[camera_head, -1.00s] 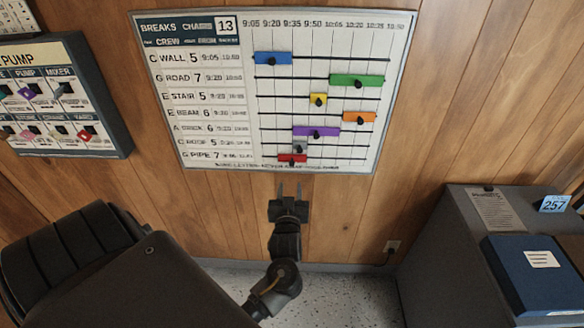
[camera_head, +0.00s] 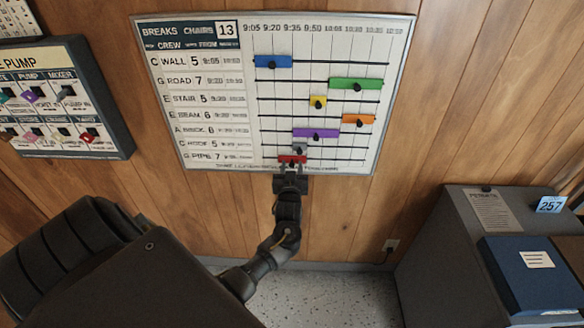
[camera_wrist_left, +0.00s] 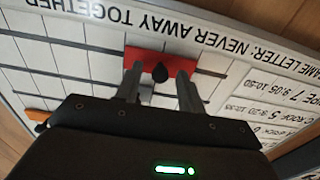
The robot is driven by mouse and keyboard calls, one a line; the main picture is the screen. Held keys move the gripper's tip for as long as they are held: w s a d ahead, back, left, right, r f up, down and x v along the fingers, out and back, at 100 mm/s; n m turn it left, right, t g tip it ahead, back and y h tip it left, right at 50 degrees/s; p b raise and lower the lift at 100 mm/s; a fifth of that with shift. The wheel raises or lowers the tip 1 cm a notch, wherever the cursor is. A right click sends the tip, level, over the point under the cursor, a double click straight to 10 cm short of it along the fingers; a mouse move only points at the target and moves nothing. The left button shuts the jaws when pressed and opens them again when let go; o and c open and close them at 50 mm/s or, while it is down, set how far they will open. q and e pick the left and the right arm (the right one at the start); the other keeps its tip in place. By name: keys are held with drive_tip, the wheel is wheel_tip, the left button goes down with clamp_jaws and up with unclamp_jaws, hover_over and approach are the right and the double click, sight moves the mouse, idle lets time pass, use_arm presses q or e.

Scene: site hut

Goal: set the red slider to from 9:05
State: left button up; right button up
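The red slider (camera_head: 292,159) sits on the lowest line of the wall chart (camera_head: 215,163), the PIPE row, with its left end near the 9:20 column. It has a small black knob. My left gripper (camera_head: 291,168) is just below it, reaching up to it. In the left wrist view the red slider (camera_wrist_left: 147,57) is just beyond the fingertips, and its knob (camera_wrist_left: 160,73) stands between the two fingers (camera_wrist_left: 160,78) with gaps on both sides. The left gripper is open. My right gripper is not in view.
A grey slider (camera_head: 300,147) lies close above the red one, and a purple slider (camera_head: 316,133) above that. Blue, green, yellow and orange sliders sit higher. A pump board (camera_head: 75,150) hangs at left. A grey cabinet (camera_head: 440,240) stands at right.

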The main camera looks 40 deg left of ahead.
use_arm(q)
clamp_jaws()
drive_tip(key=s+a, duration=0.1)
drive_tip(key=a, duration=0.1)
drive_tip(key=s+a+p, duration=0.1)
drive_tip(key=s+a, duration=0.1)
drive_tip(key=shift+s+a, duration=0.15)
drive_tip(key=shift+a, duration=0.05)
idle(0.3)
drive_tip(key=shift+c, duration=2.1)
unclamp_jaws()
drive_tip(key=o, duration=0.4)
drive_tip(key=shift+s+a, duration=0.1)
drive_tip(key=shift+d, duration=0.2)
